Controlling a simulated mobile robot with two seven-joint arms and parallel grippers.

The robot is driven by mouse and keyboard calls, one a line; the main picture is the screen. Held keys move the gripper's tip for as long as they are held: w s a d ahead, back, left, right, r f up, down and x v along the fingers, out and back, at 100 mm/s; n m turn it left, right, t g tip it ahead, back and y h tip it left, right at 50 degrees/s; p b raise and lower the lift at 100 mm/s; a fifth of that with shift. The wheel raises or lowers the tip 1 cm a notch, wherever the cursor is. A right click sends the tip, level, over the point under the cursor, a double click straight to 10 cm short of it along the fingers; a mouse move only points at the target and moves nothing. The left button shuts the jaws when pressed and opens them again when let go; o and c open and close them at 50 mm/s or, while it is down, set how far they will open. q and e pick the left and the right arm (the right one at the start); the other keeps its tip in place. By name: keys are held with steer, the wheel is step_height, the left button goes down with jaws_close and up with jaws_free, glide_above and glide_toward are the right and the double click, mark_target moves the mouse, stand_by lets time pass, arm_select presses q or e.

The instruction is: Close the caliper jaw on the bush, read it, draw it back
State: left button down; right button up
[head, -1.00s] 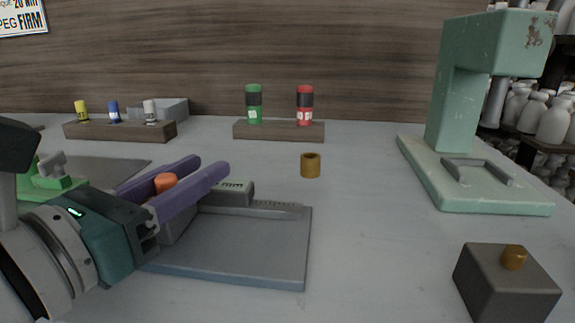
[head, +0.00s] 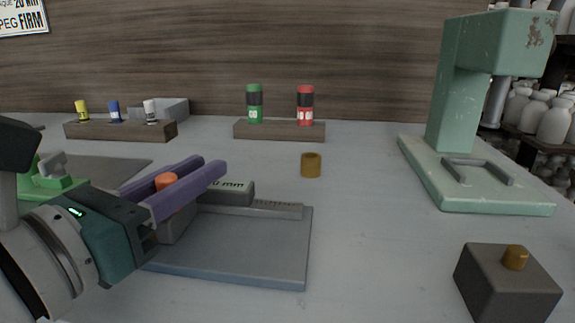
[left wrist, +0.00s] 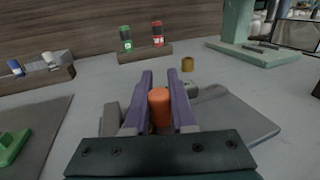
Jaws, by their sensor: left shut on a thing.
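The caliper (head: 280,208) lies on a blue-grey plate (head: 235,262), with a scale bar and a grey block whose display ends in "0 mm"; its first digits are covered. My left gripper (head: 208,168) has its purple fingers shut on the orange knob (head: 166,181) on the caliper; the knob also shows between the fingers in the left wrist view (left wrist: 160,108). The caliper's jaws are hidden behind my fingers. A brass bush (head: 311,166) stands upright on the table behind the plate, apart from the caliper. My right gripper is out of view.
A grey block (head: 505,286) with a brass peg stands front right. A green press (head: 470,172) stands at the right. Wooden racks with green and red (head: 280,131) and coloured (head: 120,131) containers are at the back. A green fixture (head: 50,185) is at left.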

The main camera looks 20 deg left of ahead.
arm_select(q)
steer(key=shift+d, duration=0.15)
stand_by(0.3)
steer(key=shift+w+d+r+p, duration=0.15)
steer(key=shift+d+p, duration=0.1)
steer(key=shift+d, duration=0.2)
steer(key=shift+w+d+p, duration=0.1)
steer(key=shift+d+p, duration=0.1)
steer(key=shift+d, duration=0.55)
steer(key=c, duration=0.7)
jaws_free()
steer(key=shift+c, duration=0.2)
steer(key=s+b, duration=0.1)
steer(key=s, duration=0.1)
steer(key=s+b, duration=0.1)
steer(key=s, duration=0.2)
steer(key=s+b, duration=0.1)
steer(key=s, duration=0.2)
steer(key=shift+s+a+f, duration=0.1)
steer(key=shift+a+f, duration=0.3)
steer(key=shift+s+r+b, duration=0.25)
steer(key=shift+s+b, duration=0.25)
steer(key=shift+s, duration=0.3)
